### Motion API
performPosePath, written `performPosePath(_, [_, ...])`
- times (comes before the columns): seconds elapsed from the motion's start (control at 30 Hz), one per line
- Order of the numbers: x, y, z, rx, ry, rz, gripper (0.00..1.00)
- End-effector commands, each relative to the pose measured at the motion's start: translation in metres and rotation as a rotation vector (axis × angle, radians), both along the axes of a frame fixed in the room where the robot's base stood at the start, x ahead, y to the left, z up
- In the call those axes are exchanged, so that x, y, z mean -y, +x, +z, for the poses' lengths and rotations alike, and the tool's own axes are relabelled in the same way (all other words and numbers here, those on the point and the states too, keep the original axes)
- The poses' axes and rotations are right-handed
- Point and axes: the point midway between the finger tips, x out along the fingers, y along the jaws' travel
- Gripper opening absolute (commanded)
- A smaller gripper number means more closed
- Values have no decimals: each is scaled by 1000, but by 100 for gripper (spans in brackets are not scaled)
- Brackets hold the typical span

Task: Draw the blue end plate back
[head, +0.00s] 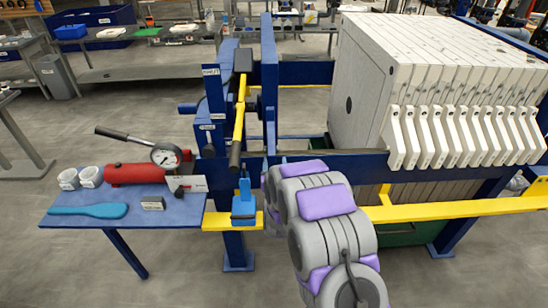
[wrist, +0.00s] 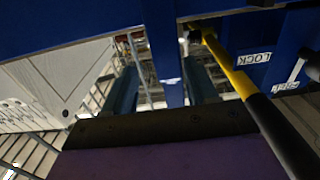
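The blue end plate (head: 269,85) stands upright across the press, left of the pack of white filter plates (head: 400,75), with a wide gap between them. A yellow lever with a black grip (head: 239,120) stands in front of the blue head on its left; it also crosses the right of the wrist view (wrist: 240,85), beside a LOCK label. In the wrist view my gripper (wrist: 162,88) is open, its two dark fingers apart. An upright blue bar (wrist: 165,45) shows between them; I cannot tell whether they touch it. In the head view my arm hides the gripper.
A blue side table (head: 140,207) at left holds a red pump with gauge (head: 140,172), white cups and a blue scraper. A blue side rail (head: 350,163) and a yellow rail (head: 440,210) run along the press front. Floor in front is open.

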Motion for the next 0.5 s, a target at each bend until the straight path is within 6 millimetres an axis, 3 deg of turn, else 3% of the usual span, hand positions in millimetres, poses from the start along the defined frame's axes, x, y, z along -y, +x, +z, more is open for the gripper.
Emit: performPosePath(0.5, [1,-94,0,-2,-1,2,57])
